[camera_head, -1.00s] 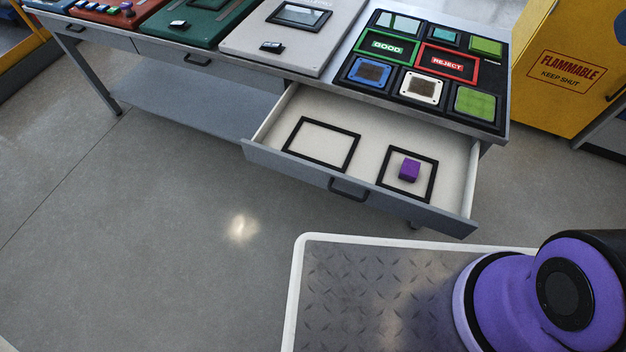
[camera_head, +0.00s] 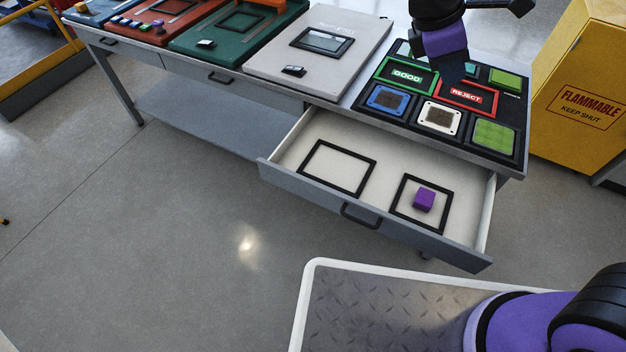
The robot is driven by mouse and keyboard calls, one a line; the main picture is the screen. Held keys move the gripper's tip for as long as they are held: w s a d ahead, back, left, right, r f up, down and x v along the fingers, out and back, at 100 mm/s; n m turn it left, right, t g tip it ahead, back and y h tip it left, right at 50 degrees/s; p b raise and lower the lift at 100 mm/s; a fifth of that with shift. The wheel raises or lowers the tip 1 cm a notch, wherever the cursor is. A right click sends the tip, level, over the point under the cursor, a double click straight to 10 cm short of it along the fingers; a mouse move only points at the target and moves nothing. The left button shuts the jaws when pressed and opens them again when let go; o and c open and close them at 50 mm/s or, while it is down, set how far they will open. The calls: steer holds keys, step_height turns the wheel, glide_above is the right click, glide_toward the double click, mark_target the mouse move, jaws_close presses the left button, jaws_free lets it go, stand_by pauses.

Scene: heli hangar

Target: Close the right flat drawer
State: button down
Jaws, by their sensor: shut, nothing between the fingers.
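The right flat drawer (camera_head: 290,158) is pulled out from under the right end of the workbench. Its grey front carries a black handle (camera_head: 360,217). Inside are two black square frames, and a purple cube (camera_head: 424,199) sits in the right one. My gripper (camera_head: 453,78) hangs down at the top of the view, over the board with the GOOD and REJECT frames, behind the open drawer. It is dark and partly blends with the board; it is shut and holds nothing. It is apart from the drawer.
The sorting board (camera_head: 510,130) and a light grey panel (camera_head: 285,55) lie on the benchtop. Green and red panels lie farther left. A yellow flammables cabinet (camera_head: 580,90) stands at the right. The floor (camera_head: 180,230) before the drawer's left side is clear.

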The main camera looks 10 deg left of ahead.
mark_target(355, 138)
steer(key=s+a+f+n+t+h, duration=0.2)
steer(key=a+f+n+t+h, duration=0.35)
steer(key=a+f+n, duration=1.1)
steer(key=s+a+f+n+t+y, duration=0.25)
steer(key=s+f+n+t, duration=0.2)
steer(key=f, duration=0.45)
steer(key=s+a+f+n+t+y, duration=0.1)
steer(key=s+a+f+n+t, duration=0.35)
steer(key=f, duration=0.55)
steer(key=s+a+f+n+t+y, duration=0.25)
steer(key=s+f+n, duration=0.25)
steer(key=f+n, duration=0.3)
steer(key=shift+m, duration=0.45)
steer(key=x, duration=0.4)
steer(key=f+x, duration=0.1)
steer(key=x, duration=0.9)
steer(key=shift+w+a+f, duration=0.1)
steer(key=shift+f, duration=0.25)
steer(key=shift+w, duration=0.1)
steer(key=x, duration=2)
steer(key=f+x, duration=0.1)
steer(key=x, duration=0.9)
steer(key=shift+f, duration=0.1)
steer(key=shift+w+d, duration=0.15)
steer(key=shift+d, duration=0.2)
